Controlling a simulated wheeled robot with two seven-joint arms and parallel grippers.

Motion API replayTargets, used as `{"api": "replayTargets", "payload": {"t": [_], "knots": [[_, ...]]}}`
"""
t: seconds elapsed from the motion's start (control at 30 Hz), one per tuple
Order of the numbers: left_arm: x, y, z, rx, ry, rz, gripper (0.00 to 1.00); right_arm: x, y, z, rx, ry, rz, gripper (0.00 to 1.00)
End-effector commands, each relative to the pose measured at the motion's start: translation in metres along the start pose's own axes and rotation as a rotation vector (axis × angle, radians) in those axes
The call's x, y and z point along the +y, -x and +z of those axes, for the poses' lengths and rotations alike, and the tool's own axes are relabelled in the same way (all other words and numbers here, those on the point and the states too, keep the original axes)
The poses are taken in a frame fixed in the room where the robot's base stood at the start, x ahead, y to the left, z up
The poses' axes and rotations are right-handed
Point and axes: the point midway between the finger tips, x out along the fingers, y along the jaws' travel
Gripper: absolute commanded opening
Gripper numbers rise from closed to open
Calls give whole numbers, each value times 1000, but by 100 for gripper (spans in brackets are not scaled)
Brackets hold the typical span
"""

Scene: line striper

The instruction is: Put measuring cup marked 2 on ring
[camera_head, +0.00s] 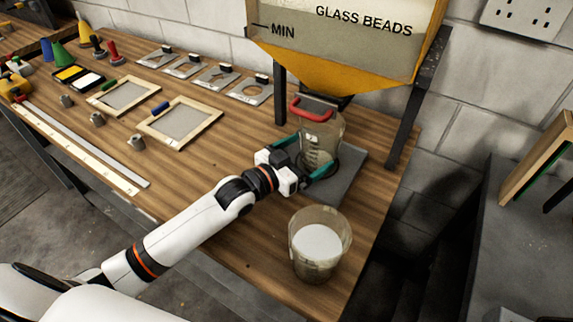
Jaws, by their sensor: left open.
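A clear measuring cup (318,143) with a red handle stands upright under the glass beads hopper, on or over a dark ring on a grey plate (347,184). Its number mark is too small to read. My left gripper (318,169) is at the cup's lower part, with its green-tipped fingers open around or beside it. Contact cannot be told. The ring is mostly hidden by the cup and fingers; a dark edge shows at the cup's right. My right gripper is not in view.
The orange hopper (345,45) hangs close above the cup on dark legs. A clear bucket of white material (318,246) stands at the front right edge. Framed screens (180,122), stencils (215,78) and a long ruler (82,146) lie left.

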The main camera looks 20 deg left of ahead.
Motion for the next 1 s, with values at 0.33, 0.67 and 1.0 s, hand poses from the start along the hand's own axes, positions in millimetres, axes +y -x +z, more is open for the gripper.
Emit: {"api": "replayTargets", "payload": {"t": [0.33,0.67,1.0], "knots": [[0,66,-2,3,0,1,100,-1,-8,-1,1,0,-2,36],[0,77,1,0,1,0,100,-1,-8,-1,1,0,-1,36],[0,76,1,0,0,0,100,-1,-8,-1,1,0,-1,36]]}}
